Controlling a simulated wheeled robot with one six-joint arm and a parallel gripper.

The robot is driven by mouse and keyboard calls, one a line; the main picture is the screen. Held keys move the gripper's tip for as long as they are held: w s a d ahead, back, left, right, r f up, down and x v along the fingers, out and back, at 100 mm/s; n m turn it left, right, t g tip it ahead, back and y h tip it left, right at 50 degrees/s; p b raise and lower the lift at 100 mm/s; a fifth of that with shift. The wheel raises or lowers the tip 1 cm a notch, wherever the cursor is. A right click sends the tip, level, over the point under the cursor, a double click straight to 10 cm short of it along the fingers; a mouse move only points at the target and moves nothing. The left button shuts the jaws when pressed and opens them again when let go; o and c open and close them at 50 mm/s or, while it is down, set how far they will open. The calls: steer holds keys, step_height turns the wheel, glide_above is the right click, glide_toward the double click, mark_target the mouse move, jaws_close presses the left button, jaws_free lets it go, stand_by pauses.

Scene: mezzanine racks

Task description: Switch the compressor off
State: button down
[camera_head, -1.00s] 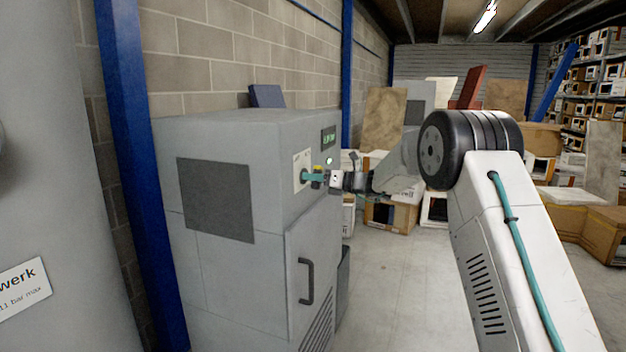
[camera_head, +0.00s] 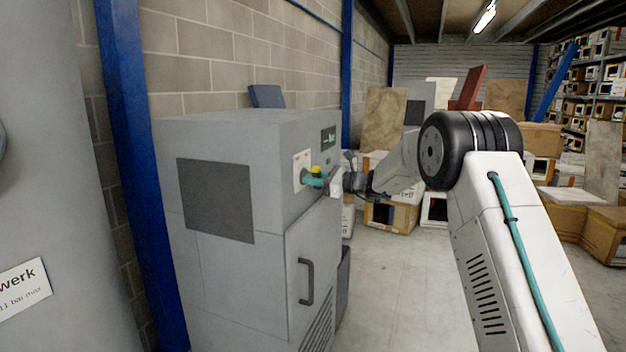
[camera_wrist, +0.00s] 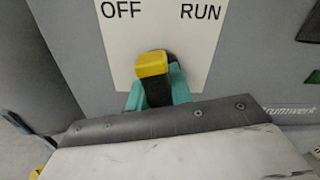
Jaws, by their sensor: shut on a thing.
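The compressor (camera_head: 215,135) is a grey cabinet against the block wall. On its front is a pale switch plate, marked OFF and RUN in the wrist view (camera_wrist: 160,25). A black rotary switch with a yellow end (camera_wrist: 152,66) sits below these words, its yellow end towards OFF. My gripper (camera_head: 318,177) is shut on the switch, with a teal fingertip on each side of the knob in the wrist view. The gripper hides the lower part of the knob.
A door with a dark handle (camera_head: 306,281) is below the switch. A blue post (camera_head: 140,170) and a grey tank (camera_head: 45,130) stand to the left. Boxes (camera_head: 390,215) lie behind my arm. The floor (camera_head: 410,290) in front is clear.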

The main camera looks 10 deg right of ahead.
steer(key=n, duration=0.5)
steer(key=shift+f, duration=0.3)
steer(key=c, duration=2.1)
jaws_free()
steer(key=shift+d+n, duration=0.1)
steer(key=shift+n, duration=1.5)
steer(key=shift+o, duration=0.2)
steer(key=shift+r, duration=0.1)
steer(key=o, duration=0.9)
steer(key=shift+r, duration=0.1)
steer(key=shift+o, duration=0.2)
steer(key=v, duration=0.7)
steer(key=shift+s+d, duration=0.25)
